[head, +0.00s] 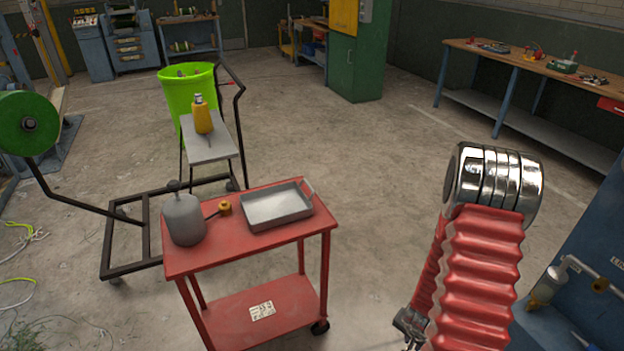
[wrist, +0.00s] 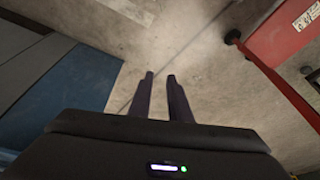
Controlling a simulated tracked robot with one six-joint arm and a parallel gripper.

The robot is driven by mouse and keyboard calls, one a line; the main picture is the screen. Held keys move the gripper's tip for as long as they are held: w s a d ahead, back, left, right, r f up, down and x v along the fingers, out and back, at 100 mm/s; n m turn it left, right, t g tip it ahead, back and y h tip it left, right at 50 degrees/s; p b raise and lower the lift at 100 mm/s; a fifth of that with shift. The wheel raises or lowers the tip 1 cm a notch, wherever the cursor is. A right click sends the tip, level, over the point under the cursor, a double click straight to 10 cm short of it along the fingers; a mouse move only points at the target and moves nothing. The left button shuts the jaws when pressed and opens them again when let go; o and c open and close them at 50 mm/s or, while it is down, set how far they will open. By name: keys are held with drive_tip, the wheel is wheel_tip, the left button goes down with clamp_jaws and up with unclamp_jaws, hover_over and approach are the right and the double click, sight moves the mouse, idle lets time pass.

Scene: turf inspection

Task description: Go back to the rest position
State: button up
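My gripper (wrist: 160,75) shows in the wrist view as two dark fingers with a narrow gap between them. Bare concrete floor shows through the gap, and nothing is held. The fingers point over the floor, between a blue surface at left and the red cart's leg at right. In the head view my arm, with red bellows and chrome rings, rises at the right, apart from the cart. I cannot make out the gripper fingers there.
A red cart (head: 187,263) carries a metal tray (head: 277,207) and a grey canister (head: 184,220). Behind it stand a dark trolley frame (head: 130,268) and lime bin (head: 187,95). A blue cabinet (head: 590,235) is at right. A workbench (head: 520,60) lines the right wall. The middle floor is clear.

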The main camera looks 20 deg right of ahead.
drive_tip(key=w+a+r+n+y, duration=0.1)
drive_tip(key=a+r+n+y, duration=0.15)
drive_tip(key=a+r, duration=0.5)
drive_tip(key=a+r+n+y, duration=0.1)
drive_tip(key=a+r+n, duration=0.3)
drive_tip(key=r, duration=0.6)
drive_tip(key=s+a+r+n+t, duration=0.1)
drive_tip(key=s+a+r+n, duration=0.1)
drive_tip(key=a+r, duration=0.5)
drive_tip(key=s+a+r+n+t, duration=0.2)
drive_tip(key=a+r, duration=0.5)
drive_tip(key=r, duration=1.2)
drive_tip(key=shift+s+a+n+t+h, duration=0.3)
drive_tip(key=shift+s+n, duration=0.45)
drive_tip(key=shift+s, duration=0.35)
